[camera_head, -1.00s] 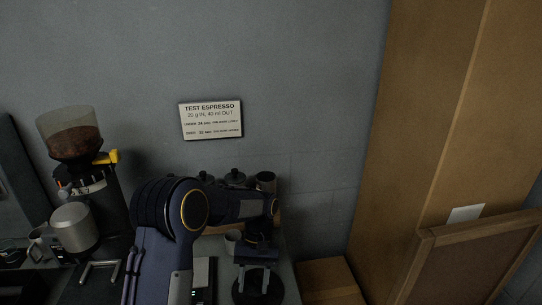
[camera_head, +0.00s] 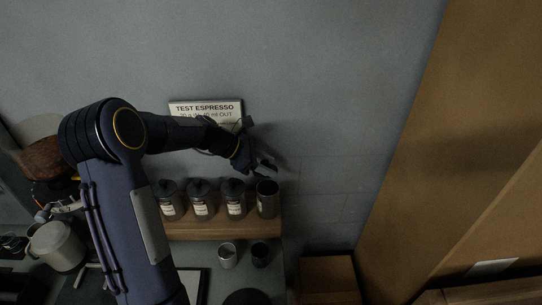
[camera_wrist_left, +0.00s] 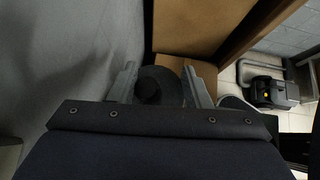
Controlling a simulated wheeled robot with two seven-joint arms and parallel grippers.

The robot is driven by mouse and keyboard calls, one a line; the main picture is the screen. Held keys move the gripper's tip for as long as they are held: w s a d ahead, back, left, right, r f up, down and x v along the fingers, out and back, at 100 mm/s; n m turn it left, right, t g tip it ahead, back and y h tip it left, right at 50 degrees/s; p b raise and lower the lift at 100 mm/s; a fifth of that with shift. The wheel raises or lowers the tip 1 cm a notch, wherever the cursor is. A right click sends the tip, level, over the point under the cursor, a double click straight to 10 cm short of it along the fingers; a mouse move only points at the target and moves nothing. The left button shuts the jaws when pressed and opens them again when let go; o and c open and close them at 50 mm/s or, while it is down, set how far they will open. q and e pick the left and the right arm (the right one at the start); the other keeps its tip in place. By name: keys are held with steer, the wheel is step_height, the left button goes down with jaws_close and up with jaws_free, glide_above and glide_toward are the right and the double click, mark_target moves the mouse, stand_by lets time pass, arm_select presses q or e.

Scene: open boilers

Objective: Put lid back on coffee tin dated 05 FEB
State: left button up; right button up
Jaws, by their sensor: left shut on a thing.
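An open dark coffee tin (camera_head: 267,199) without a lid stands at the right end of the wooden shelf in the head view. Any date on it is unreadable. My left gripper (camera_head: 263,167) is just above and beside this tin's mouth. In the left wrist view its two fingers are shut on a dark round lid (camera_wrist_left: 160,80) with a knob. The lid is hard to make out in the head view. My right gripper is in neither view.
Lidded tins (camera_head: 201,199) with pale labels stand left of the open tin on the wooden shelf (camera_head: 215,229). Two small cups (camera_head: 228,254) stand in front. A dark disc (camera_head: 247,298) lies on the counter. A sign (camera_head: 205,106) hangs behind my arm. A cardboard box (camera_head: 328,278) is at right.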

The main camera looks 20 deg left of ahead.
arm_select(q)
steer(key=shift+s+f+b, duration=0.1)
steer(key=shift+f+b, duration=0.35)
steer(key=shift+f, duration=0.1)
step_height(320, 180, down, 3)
steer(key=b, duration=0.3)
steer(key=shift+f, duration=0.15)
steer(key=shift+f+b, duration=0.4)
steer(key=shift+f, duration=0.45)
jaws_close()
steer(key=shift+f, duration=0.15)
steer(key=shift+s+f, duration=0.15)
steer(key=shift+s, duration=0.05)
steer(key=shift+w+d+r, duration=0.1)
steer(key=shift+d+r, duration=0.15)
steer(key=shift+d, duration=0.15)
steer(key=shift+w+d+r, duration=0.1)
steer(key=shift+w+r, duration=0.1)
steer(key=shift+d+r+p, duration=0.3)
steer(key=shift+d+p, duration=0.05)
steer(key=shift+p, duration=0.2)
